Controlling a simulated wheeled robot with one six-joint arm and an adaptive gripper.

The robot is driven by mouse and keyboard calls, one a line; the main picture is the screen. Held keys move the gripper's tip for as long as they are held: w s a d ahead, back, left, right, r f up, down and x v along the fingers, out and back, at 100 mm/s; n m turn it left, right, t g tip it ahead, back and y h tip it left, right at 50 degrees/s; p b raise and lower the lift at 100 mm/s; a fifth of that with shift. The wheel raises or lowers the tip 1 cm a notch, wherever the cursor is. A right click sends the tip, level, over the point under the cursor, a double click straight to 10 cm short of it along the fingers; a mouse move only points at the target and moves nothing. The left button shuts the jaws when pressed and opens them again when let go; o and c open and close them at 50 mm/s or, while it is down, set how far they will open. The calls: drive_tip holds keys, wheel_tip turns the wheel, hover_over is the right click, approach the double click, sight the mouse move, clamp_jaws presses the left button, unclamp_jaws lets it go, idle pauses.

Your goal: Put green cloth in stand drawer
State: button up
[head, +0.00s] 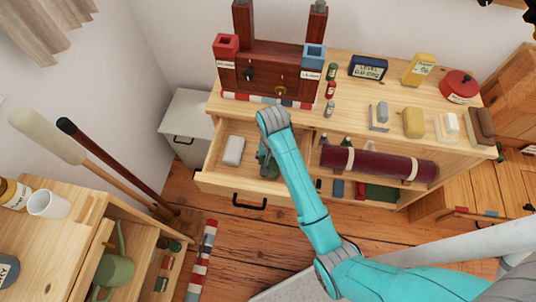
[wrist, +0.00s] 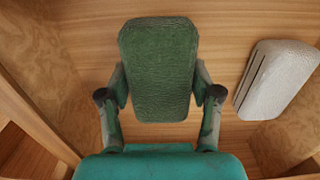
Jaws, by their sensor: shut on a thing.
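The green cloth (wrist: 158,65) is a folded, rounded block between the two fingers of my gripper (wrist: 160,98) in the wrist view. My gripper is shut on it, with a finger against each side. In the head view my gripper (head: 267,160) is down inside the open stand drawer (head: 215,178), in its right part, and my arm hides much of it. The drawer's wooden floor lies below the cloth in the wrist view. I cannot tell whether the cloth touches that floor.
A white block (head: 233,151) lies in the drawer left of my gripper; it also shows in the wrist view (wrist: 277,80). The stand top (head: 350,100) carries several small items. A dark red roll (head: 380,163) lies on the shelf right of the drawer.

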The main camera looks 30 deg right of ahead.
drive_tip(key=shift+f, duration=0.75)
drive_tip(key=shift+f, duration=0.15)
drive_tip(key=o, duration=1.5)
drive_tip(key=shift+c, duration=0.2)
